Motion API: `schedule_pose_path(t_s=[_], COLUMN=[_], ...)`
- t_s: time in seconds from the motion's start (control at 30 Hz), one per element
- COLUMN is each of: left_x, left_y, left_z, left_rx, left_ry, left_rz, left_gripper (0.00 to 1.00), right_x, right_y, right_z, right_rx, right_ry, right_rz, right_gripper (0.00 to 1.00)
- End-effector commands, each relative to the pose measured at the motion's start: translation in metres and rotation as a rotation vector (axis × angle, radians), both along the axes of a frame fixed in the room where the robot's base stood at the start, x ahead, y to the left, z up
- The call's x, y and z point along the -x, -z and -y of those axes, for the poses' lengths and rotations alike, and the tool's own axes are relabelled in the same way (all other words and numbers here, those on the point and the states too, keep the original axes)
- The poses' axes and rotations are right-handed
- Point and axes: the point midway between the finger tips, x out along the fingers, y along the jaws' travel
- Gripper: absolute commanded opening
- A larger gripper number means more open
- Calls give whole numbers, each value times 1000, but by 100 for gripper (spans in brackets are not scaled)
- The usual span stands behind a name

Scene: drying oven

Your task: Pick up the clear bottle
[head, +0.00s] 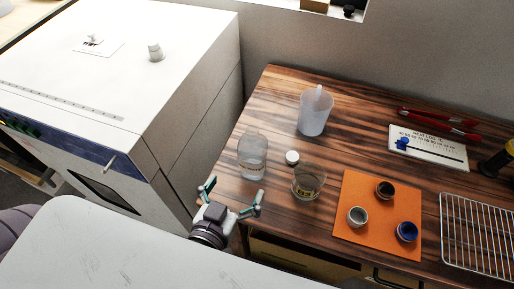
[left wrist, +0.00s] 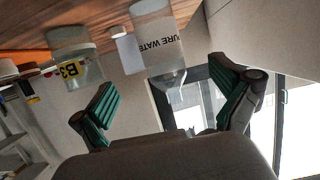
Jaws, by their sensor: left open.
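The clear bottle (head: 252,155) stands upright near the left front edge of the wooden table. It has a label; in the left wrist view, where the scene appears upside down, the bottle (left wrist: 156,40) shows the lettering "URE WATER". My left gripper (head: 233,192) is open and empty at the table's front edge, just in front of the bottle and apart from it. In the left wrist view the bottle shows ahead between the two green-padded fingers (left wrist: 165,92). My right gripper is not in view.
A glass beaker (head: 308,182) with a yellow label and a white cap (head: 292,157) are right of the bottle. A plastic jug (head: 315,111) stands behind. An orange mat (head: 352,188) holds small cups. The white oven (head: 180,110) stands at the left.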

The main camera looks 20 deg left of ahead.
Motion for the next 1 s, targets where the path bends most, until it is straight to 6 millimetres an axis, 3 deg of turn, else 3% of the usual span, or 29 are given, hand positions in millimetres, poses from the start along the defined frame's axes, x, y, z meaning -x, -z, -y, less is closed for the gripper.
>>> schedule_pose_path(t_s=[0.13,0.33,0.57,0.83,1.0], left_x=[-26,-58,-74,-109,-120], left_y=[6,18,24,35,40], left_z=[1,2,2,2,3], left_rx=[-3,-3,-2,-2,0], left_ry=[3,2,2,3,2], left_rz=[4,1,-2,0,-2], left_gripper=[100,100,100,100,100], right_x=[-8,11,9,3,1], right_y=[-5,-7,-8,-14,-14], right_z=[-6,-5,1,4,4], right_rx=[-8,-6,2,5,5], right_ry=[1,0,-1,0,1], right_rz=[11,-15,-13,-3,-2], right_gripper=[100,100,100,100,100])
